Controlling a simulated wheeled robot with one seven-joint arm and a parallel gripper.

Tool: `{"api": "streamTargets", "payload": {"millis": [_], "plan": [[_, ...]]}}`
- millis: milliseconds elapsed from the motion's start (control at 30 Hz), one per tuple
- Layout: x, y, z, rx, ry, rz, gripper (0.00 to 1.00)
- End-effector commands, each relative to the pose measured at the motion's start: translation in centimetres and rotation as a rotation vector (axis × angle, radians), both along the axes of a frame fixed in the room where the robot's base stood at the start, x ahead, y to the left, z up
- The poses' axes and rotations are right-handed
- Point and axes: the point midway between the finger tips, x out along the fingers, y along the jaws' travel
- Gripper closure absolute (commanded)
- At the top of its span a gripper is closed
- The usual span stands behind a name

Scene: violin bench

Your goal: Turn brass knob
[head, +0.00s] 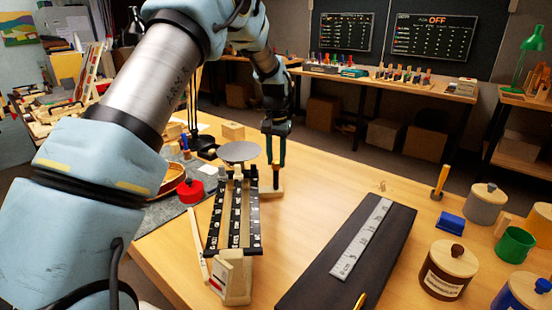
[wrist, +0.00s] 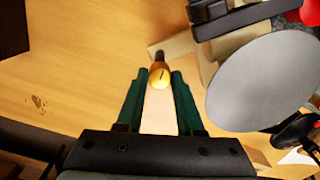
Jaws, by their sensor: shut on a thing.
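I cannot make out the knob clearly there.
The round grey pan (head: 238,152) of the balance is close beside my gripper; it also fills the right of the wrist view (wrist: 262,82). A dark board with a steel ruler (head: 362,238) lies to the right. Lidded pots (head: 447,270) stand at far right. Bare bench lies between.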

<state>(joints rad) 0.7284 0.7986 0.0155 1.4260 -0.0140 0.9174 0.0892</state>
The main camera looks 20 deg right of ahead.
Motion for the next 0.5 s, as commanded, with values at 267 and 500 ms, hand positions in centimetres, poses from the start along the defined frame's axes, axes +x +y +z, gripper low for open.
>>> {"api": "streamTargets", "payload": {"millis": [267, 500], "plan": [[0.03, -0.06, 0.08, -0.001, -0.001, 0.160, 1.00], [0.07, -0.06, 0.10, -0.001, -0.002, 0.380, 1.00]]}}
